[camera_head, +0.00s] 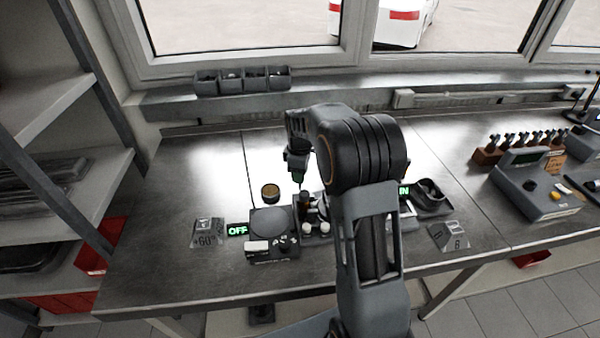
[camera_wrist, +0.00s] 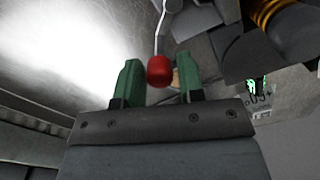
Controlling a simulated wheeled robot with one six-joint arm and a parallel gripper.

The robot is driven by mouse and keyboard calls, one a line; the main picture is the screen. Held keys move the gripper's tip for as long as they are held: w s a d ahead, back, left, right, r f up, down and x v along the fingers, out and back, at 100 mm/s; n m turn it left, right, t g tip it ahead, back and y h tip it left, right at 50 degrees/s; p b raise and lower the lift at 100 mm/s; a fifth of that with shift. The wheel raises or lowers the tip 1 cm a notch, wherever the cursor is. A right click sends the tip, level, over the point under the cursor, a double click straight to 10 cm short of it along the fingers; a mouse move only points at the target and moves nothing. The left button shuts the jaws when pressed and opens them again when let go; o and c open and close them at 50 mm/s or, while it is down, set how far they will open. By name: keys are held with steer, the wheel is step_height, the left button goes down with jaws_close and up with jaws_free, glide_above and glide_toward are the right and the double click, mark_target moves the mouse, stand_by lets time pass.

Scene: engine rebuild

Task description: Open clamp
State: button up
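In the wrist view, a round red knob (camera_wrist: 159,71) on a thin bent metal rod (camera_wrist: 160,28) shows just beyond and between the fingertips; it looks like the clamp's handle. My gripper (camera_wrist: 160,82) is open, with one green finger on each side of the knob. Neither finger visibly touches it. In the head view, my gripper (camera_head: 297,172) points down over the bench beside the small fixtures. The clamp body cannot be made out there, as my arm covers part of that area.
A dark device with a round plate (camera_head: 268,226) stands near the bench's front, with a small round brass-topped part (camera_head: 270,191) behind it. A grey console (camera_head: 535,190) stands at the right. The bench's left part (camera_head: 165,205) is mostly clear.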

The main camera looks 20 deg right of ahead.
steer(key=shift+o, duration=1.4)
step_height(320, 180, up, 14)
steer(key=shift+b, duration=0.3)
steer(key=shift+f, duration=0.1)
